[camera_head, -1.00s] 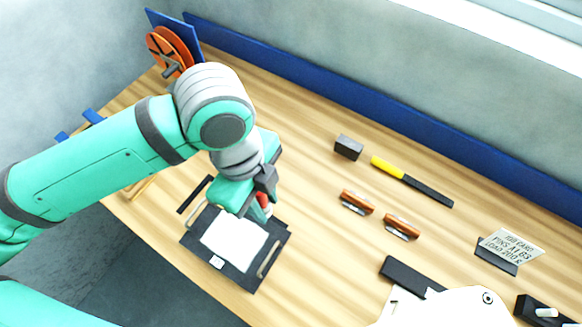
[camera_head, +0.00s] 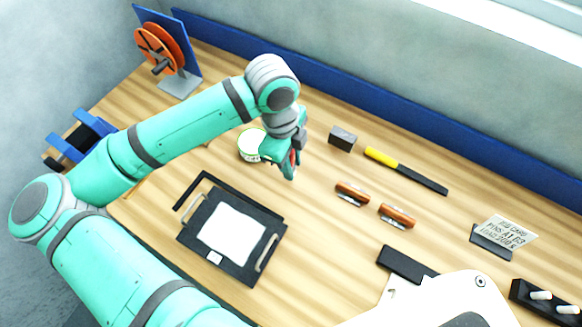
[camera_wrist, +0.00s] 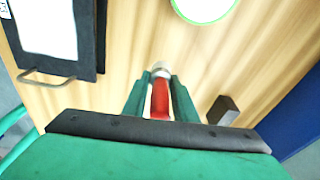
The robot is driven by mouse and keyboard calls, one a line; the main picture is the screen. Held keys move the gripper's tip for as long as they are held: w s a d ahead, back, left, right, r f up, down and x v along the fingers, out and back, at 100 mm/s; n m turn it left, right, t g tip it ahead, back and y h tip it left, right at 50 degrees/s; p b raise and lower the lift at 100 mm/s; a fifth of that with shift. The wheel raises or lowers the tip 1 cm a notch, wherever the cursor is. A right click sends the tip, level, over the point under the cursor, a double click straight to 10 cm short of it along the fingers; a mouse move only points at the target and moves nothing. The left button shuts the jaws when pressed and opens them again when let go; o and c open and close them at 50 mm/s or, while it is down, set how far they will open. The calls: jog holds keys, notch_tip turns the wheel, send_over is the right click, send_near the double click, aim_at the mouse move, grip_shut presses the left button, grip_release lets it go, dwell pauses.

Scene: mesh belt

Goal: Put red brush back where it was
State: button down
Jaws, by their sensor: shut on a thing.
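My gripper (camera_head: 290,172) is over the middle of the wooden table, beside a round white container with a green rim (camera_head: 251,145). It is shut on the red brush (camera_wrist: 160,98), which shows as a red handle with a pale end between the two fingers in the wrist view. In the head view only a small red part of the brush (camera_head: 293,158) shows at the fingers; the rest is hidden by my gripper. The brush appears held above the table. The container's rim (camera_wrist: 203,8) is at the top of the wrist view.
A black tray with a white sheet (camera_head: 272,225) lies at the table's front. A dark block (camera_head: 342,139), a yellow-and-black tool (camera_head: 405,170) and two orange-brown pieces (camera_head: 352,194) lie to the right. An orange spool (camera_head: 160,50) stands back left. Bare wood lies between tray and orange-brown pieces.

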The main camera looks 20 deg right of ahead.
jog(key=shift+f, duration=1.4)
jog(key=c, duration=1.4)
grip_release()
jog(key=shift+c, duration=0.2)
jog(key=r, duration=0.4)
jog(key=a+r, duration=0.1)
jog(key=r, duration=0.3)
jog(key=w+r, duration=0.1)
jog(key=r, duration=0.3)
jog(key=shift+a, duration=0.15)
